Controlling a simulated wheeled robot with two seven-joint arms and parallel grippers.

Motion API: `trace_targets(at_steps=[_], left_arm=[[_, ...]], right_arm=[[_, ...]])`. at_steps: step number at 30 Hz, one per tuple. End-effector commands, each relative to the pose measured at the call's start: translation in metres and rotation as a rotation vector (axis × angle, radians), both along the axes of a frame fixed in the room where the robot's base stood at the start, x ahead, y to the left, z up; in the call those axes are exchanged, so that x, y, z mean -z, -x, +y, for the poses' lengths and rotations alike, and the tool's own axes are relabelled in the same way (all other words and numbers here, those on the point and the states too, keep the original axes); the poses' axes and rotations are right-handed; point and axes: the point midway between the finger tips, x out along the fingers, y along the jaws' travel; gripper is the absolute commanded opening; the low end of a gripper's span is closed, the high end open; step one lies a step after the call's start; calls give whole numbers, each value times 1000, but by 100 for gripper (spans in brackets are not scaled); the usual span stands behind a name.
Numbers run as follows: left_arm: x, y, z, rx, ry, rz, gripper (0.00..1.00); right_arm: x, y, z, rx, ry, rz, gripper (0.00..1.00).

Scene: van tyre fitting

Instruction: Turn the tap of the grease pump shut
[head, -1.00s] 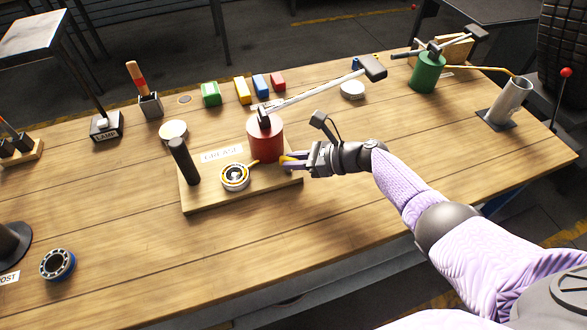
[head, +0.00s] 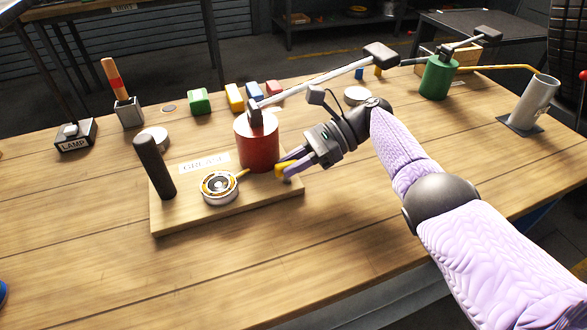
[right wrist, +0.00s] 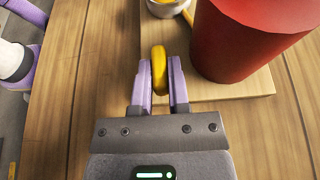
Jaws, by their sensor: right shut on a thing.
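The grease pump is a red cylinder (head: 257,145) with a long pale lever, standing on a wooden board beside the GREASE label. A small yellow tap handle (head: 285,170) shows at the pump's lower right. My right gripper (head: 281,167) reaches in from the right, beside the pump. The right wrist view shows the yellow handle (right wrist: 159,62) between the two purple fingers, which are shut on it, with the red pump (right wrist: 240,40) just to the right. The joint of the tap is hidden, so I cannot tell its setting. My left gripper is not in view.
A bearing in a round dish (head: 220,187) sits in front of the pump, at a yellow spout. A dark upright post (head: 154,167) stands on the board's left end. Coloured blocks (head: 199,101) and a green pump (head: 437,77) stand behind. The table's front is clear.

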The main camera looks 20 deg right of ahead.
Motion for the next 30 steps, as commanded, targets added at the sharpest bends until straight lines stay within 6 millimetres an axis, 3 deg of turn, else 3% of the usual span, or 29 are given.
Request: trace_targets(at_steps=[5, 14, 15, 19, 30], left_arm=[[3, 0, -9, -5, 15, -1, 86], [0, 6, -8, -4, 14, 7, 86], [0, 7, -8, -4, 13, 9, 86], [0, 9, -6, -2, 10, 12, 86], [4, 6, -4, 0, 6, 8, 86]], right_arm=[[1, 1, -1, -11, 7, 7, 0], [0, 1, -1, -11, 6, 5, 0], [-1, 1, -1, -11, 6, 4, 27], [-1, 1, -1, -11, 5, 3, 54], [-2, -1, -7, -9, 4, 1, 56]])
